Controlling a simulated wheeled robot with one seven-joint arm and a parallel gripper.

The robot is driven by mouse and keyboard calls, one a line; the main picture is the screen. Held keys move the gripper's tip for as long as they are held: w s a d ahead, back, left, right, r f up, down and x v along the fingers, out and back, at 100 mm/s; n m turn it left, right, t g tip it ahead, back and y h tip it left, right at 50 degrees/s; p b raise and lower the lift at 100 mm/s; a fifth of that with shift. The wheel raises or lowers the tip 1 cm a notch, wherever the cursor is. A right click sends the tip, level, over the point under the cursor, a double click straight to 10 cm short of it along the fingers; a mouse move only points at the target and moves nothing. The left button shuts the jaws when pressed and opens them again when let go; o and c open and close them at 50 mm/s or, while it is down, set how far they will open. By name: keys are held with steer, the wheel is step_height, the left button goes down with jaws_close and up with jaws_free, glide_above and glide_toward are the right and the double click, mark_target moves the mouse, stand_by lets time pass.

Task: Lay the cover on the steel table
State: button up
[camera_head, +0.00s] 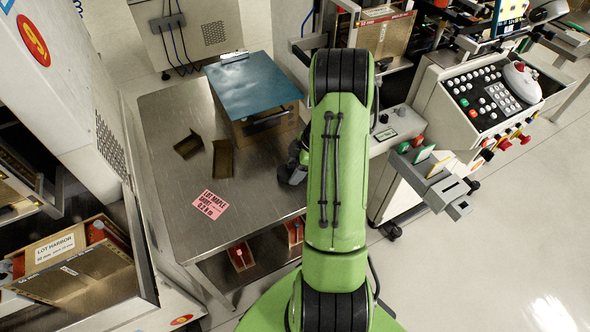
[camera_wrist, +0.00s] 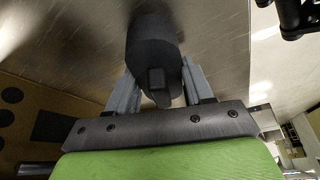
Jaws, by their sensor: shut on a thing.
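My gripper (camera_wrist: 155,88) is shut on a dark grey, rounded piece (camera_wrist: 153,45) with a small block on its near side. This piece is likely the cover, but its full shape is hidden. In the wrist view the bare metal of the steel table (camera_wrist: 90,35) shows behind it. In the head view my green arm hides most of my gripper (camera_head: 293,168), which is at the right edge of the steel table (camera_head: 165,215). I cannot tell whether the held piece touches the tabletop.
On the table are a box (camera_head: 262,122) topped by a blue-green plate (camera_head: 252,85), two brown angled pieces (camera_head: 187,145) (camera_head: 222,158) and a pink card (camera_head: 210,205). A control console (camera_head: 490,100) stands to the right.

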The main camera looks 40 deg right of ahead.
steer(key=shift+f, duration=0.1)
steer(key=shift+f+b, duration=0.5)
steer(key=shift+b, duration=0.15)
steer(key=o, duration=1)
steer(key=shift+r, duration=0.15)
